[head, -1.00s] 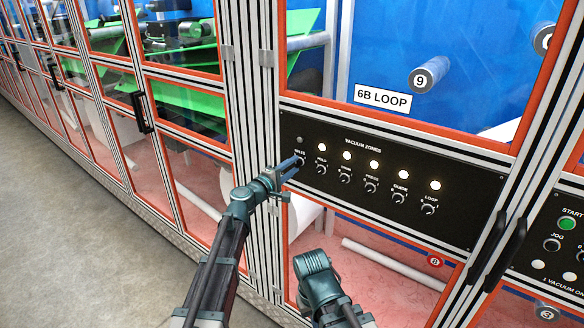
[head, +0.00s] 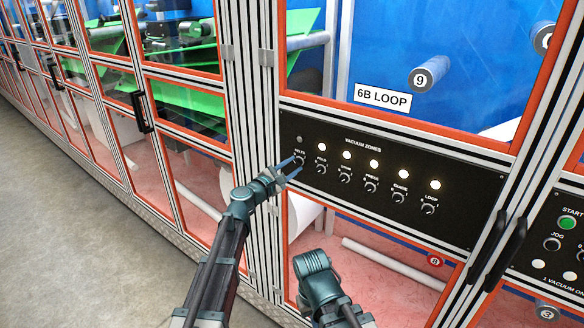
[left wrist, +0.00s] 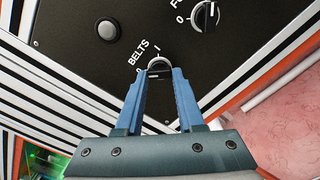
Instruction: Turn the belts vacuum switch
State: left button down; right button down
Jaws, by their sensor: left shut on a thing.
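The belts vacuum switch (left wrist: 159,65) is a small dark knob with a pale rim on the black panel (head: 440,215), at the left end of the knob row. In the left wrist view the marks 0 and I and the label BELTS show beside it. My left gripper (head: 291,168) is shut on this switch, with one blue finger on each side of it (left wrist: 159,78). The fingers cover part of the knob, so its exact setting is hard to read. The belts lamp (head: 299,139) above it is dark grey; it also shows in the left wrist view (left wrist: 107,29).
Several more knobs run to the right, the nearest being the fold knob (head: 321,168), each with a lit white lamp (head: 322,147) above. A black door handle (head: 498,250) stands at the right. Part of my right arm (head: 315,270) is below the panel. The floor at left is clear.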

dwell(0.5)
pick_arm(q)
jog(key=c, duration=0.5)
grip_release()
jog(key=shift+s, duration=0.1)
jog(key=v, duration=1.3)
jog(key=shift+s+a, duration=0.25)
jog(key=shift+f, duration=0.1)
